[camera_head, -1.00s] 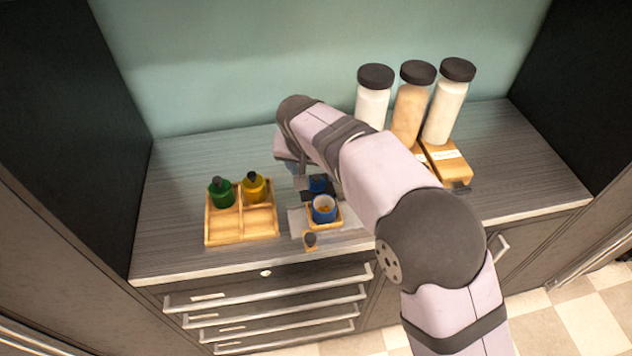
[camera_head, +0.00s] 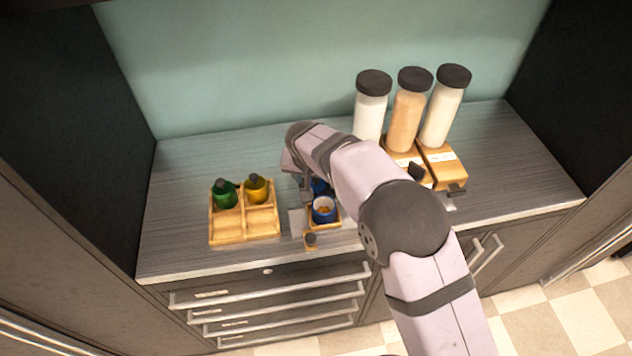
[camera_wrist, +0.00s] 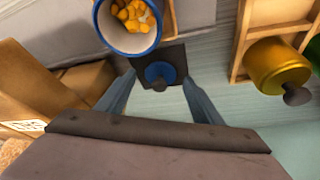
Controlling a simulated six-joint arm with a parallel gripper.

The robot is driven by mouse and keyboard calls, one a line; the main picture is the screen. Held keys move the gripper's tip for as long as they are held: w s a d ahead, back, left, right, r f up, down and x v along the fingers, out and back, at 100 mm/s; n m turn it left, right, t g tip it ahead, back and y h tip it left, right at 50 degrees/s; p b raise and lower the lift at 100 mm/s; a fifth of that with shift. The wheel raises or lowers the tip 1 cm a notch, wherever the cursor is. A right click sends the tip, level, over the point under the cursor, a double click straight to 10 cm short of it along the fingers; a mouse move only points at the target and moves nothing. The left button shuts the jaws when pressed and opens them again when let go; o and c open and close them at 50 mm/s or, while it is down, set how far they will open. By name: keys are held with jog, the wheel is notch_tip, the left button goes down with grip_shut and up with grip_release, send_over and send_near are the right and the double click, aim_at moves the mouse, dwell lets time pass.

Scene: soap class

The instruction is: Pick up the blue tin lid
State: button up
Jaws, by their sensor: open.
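The blue tin lid (camera_wrist: 160,72) is round with a small dark knob and lies on a dark square pad (camera_wrist: 176,55). In the head view a bit of the lid's blue (camera_head: 319,187) shows beside my gripper (camera_head: 306,188), which hides part of it. In the wrist view my gripper (camera_wrist: 160,82) is open and empty, one finger on each side of the lid. I cannot tell whether the fingers touch it. The blue tin (camera_wrist: 128,42) stands close by, lidless, with yellow-orange pieces inside; it also shows in the head view (camera_head: 323,212).
A wooden divided tray (camera_head: 246,239) at left holds a green bottle (camera_head: 225,195) and a yellow bottle (camera_head: 256,189). Several tall dark-capped jars (camera_head: 408,118) stand at right by wooden boxes (camera_head: 443,165). The counter's left back (camera_head: 190,160) is clear.

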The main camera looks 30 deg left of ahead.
jog(key=shift+c, duration=0.6)
jog(key=c, duration=1)
jog(key=shift+r, duration=0.15)
